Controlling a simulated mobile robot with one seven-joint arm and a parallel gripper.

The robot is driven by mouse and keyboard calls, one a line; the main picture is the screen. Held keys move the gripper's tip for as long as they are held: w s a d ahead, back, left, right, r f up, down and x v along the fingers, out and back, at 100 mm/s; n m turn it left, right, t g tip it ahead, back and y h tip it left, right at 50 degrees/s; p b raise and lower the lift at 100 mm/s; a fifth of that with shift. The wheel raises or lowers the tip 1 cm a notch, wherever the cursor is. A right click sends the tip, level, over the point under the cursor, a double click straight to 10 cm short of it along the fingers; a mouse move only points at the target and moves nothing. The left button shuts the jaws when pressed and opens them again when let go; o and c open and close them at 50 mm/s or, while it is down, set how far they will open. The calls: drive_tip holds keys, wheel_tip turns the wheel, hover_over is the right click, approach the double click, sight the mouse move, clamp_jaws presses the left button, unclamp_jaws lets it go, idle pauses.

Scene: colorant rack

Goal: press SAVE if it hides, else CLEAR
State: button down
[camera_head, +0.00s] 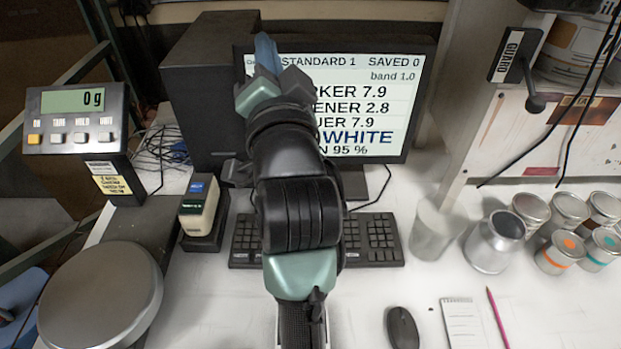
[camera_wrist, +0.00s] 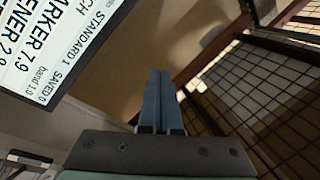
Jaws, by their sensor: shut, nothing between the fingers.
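The monitor screen (camera_head: 400,100) reads STANDARD 1, SAVED 0, band 1.0, lines ending 7.9, 2.8 and 7.9, then WHITE in blue and a line ending 95 %. My arm hides the left of several lines. Part of the screen (camera_wrist: 50,40) also shows tilted in the wrist view. A small beige block (camera_head: 200,208) with a blue patch and a green patch stands left of the keyboard. Its labels are too small to read. My gripper (camera_head: 266,52) is shut and empty, raised in front of the screen's upper left. Its blue fingers (camera_wrist: 160,100) are together in the wrist view.
A scale display (camera_head: 75,118) reading 0 g and a round pan (camera_head: 100,295) are at left. The keyboard (camera_head: 375,240) lies under my arm.

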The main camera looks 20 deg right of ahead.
drive_tip(key=w+d+f+m+g+p, duration=0.1)
drive_tip(key=d+f+m+g+p, duration=0.15)
drive_tip(key=f, duration=0.25)
drive_tip(key=w+d+f+m+g+p, duration=0.2)
drive_tip(key=f+m, duration=0.2)
drive_tip(key=f, duration=0.1)
drive_tip(key=s+d+f+m+g+p, duration=0.1)
drive_tip(key=s+f+m+g+p, duration=0.1)
drive_tip(key=f, duration=0.5)
drive_tip(key=s+d+f+m+g+p, duration=0.1)
drive_tip(key=s+f+m+g+p, duration=0.1)
drive_tip(key=f, duration=0.5)
drive_tip(key=s+d+f+m+g+y+p, duration=0.1)
drive_tip(key=s+d+f+m+g+p, duration=0.1)
drive_tip(key=s+f+m, duration=0.3)
wheel_tip(320, 180, down, 3)
drive_tip(key=shift+r+m+p, duration=0.1)
drive_tip(key=shift+m+p, duration=0.75)
drive_tip(key=shift+m, duration=0.1)
drive_tip(key=shift+s+d, duration=0.1)
wheel_tip(320, 180, down, 8)
drive_tip(key=b, duration=0.8)
drive_tip(key=shift+r, duration=0.15)
drive_tip(key=shift+f, duration=0.55)
drive_tip(key=shift+f+b, duration=0.1)
drive_tip(key=shift+b, duration=0.2)
drive_tip(key=shift+f, duration=0.3)
